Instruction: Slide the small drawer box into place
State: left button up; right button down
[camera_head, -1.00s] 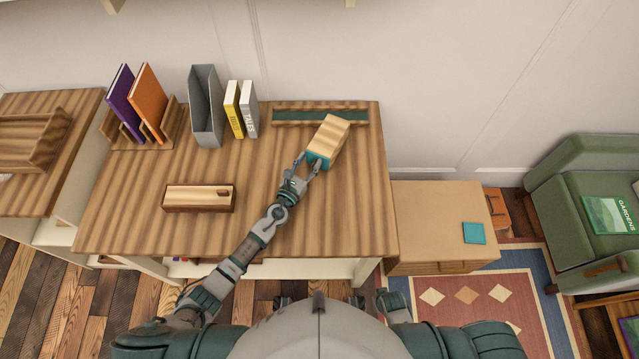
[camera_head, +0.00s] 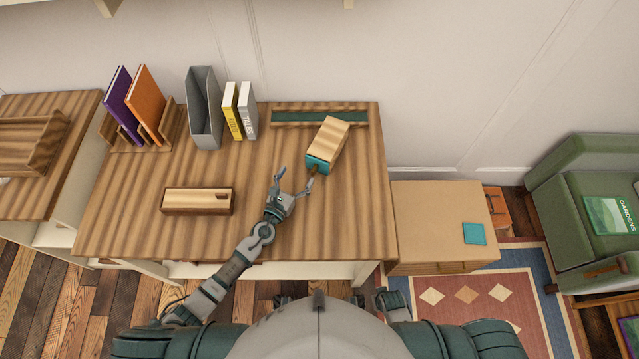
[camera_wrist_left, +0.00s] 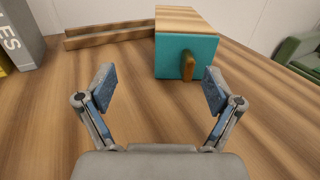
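The small drawer box (camera_head: 329,140) is a pale wooden block with a teal front and a wooden knob. It rests at an angle on the desk, its front toward me. In the left wrist view its teal front (camera_wrist_left: 178,57) and knob stand ahead of the fingers, a little right of centre. My left gripper (camera_head: 294,172) is open and empty, just short of the box and to its left, apart from it. In the left wrist view the left gripper's fingers (camera_wrist_left: 159,88) are spread wide.
A low wooden tray with a dark green inside (camera_head: 285,115) lies behind the box. Two upright books (camera_head: 240,110), a grey file holder (camera_head: 204,108) and a book rack (camera_head: 165,125) stand at the back left. A lidded wooden box (camera_head: 185,200) lies at front left. The desk's right front is clear.

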pick_arm(q)
jog(key=shift+s+d+f, duration=0.1)
jog(key=shift+o, duration=0.9)
jog(key=shift+d, duration=0.1)
jog(key=shift+s, duration=0.1)
jog(key=shift+s+a, duration=0.3)
jog(key=v, duration=1.1)
jog(key=shift+s, duration=0.15)
